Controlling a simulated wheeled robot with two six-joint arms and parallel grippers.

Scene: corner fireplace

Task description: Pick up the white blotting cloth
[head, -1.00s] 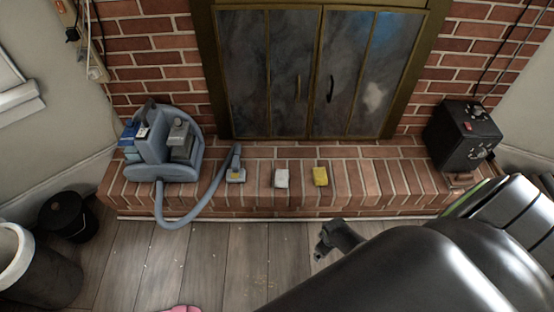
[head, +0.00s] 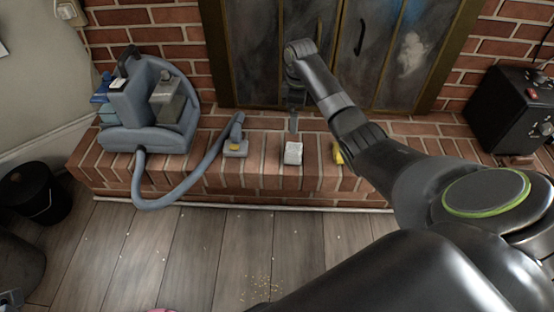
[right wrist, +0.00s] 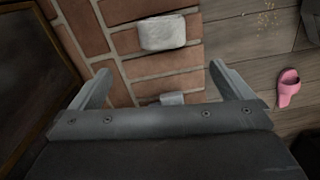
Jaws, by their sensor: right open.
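The white blotting cloth (head: 293,153) is a small pale block-like piece lying on the brick hearth. In the right wrist view the cloth (right wrist: 162,32) lies on the bricks, above the gap between the fingertips. My right gripper (head: 294,124) hangs just behind the cloth in the head view. In the right wrist view my right gripper (right wrist: 160,70) is open, with nothing held between its fingers. My left gripper is not in view.
A yellow sponge (head: 338,154) lies right of the cloth, partly hidden by my arm. A grey hose nozzle (head: 236,148) lies left, joined to a blue-grey cleaning machine (head: 151,105). A black box (head: 511,110) stands at right. A pink slipper (right wrist: 289,88) is on the floor.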

